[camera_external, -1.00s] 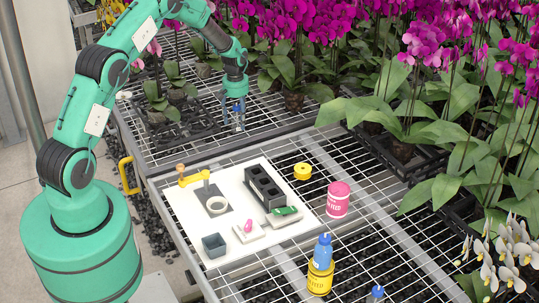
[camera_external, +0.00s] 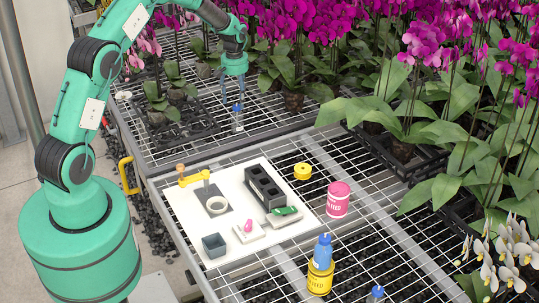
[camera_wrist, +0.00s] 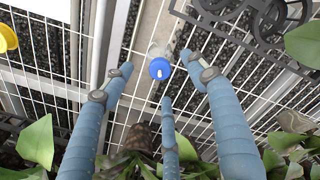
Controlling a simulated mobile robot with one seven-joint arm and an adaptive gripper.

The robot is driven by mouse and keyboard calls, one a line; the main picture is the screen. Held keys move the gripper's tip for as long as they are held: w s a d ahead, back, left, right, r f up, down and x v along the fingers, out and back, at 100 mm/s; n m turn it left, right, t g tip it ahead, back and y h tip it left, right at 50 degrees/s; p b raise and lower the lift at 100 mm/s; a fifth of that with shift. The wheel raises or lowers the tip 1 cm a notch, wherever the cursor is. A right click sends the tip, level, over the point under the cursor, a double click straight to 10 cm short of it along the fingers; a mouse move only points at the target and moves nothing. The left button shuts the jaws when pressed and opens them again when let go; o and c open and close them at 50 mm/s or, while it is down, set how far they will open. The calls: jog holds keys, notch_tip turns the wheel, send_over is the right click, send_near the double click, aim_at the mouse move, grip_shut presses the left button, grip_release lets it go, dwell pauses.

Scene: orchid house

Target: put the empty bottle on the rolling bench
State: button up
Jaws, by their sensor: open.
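A small clear bottle with a blue cap (camera_external: 238,121) stands upright on the wire mesh of the far bench (camera_external: 190,152), near its front edge. Its blue cap (camera_wrist: 160,69) also shows in the wrist view, with the clear body partly hidden beneath it. My gripper (camera_external: 233,92) is above the bottle, with its fingers pointing down. In the wrist view its fingers are spread apart around the cap, with visible gaps to it. The gripper is open and holds nothing.
Orchids crowd behind my gripper; a black tray (camera_external: 185,132) lies left of the clear bottle.

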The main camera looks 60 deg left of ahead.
jog(key=shift+r, duration=1.3)
jog(key=shift+r, duration=0.1)
jog(key=shift+d+r, duration=0.15)
jog(key=shift+r, duration=0.15)
jog(key=s+d+r+m+t, duration=0.1)
jog(key=s+d+r+m, duration=0.3)
jog(key=d+r, duration=0.95)
jog(key=s+d+r+m+t, duration=0.15)
jog(key=s+d+r, duration=0.45)
jog(key=d+r, duration=0.75)
jog(key=s+d+r+m+t, duration=0.1)
jog(key=s+d, duration=0.4)
jog(key=s, duration=0.5)
jog(key=s+d+r+m+t, duration=0.1)
jog(key=s+d+r+m, duration=0.2)
jog(key=s, duration=0.7)
jog(key=s+d+r+m+t, duration=0.1)
jog(key=s+d+r+m, duration=0.2)
jog(key=s, duration=0.7)
jog(key=d+r, duration=0.2)
jog(key=d, duration=0.2)
jog(key=shift+d+r, duration=0.15)
jog(key=shift+r, duration=0.15)
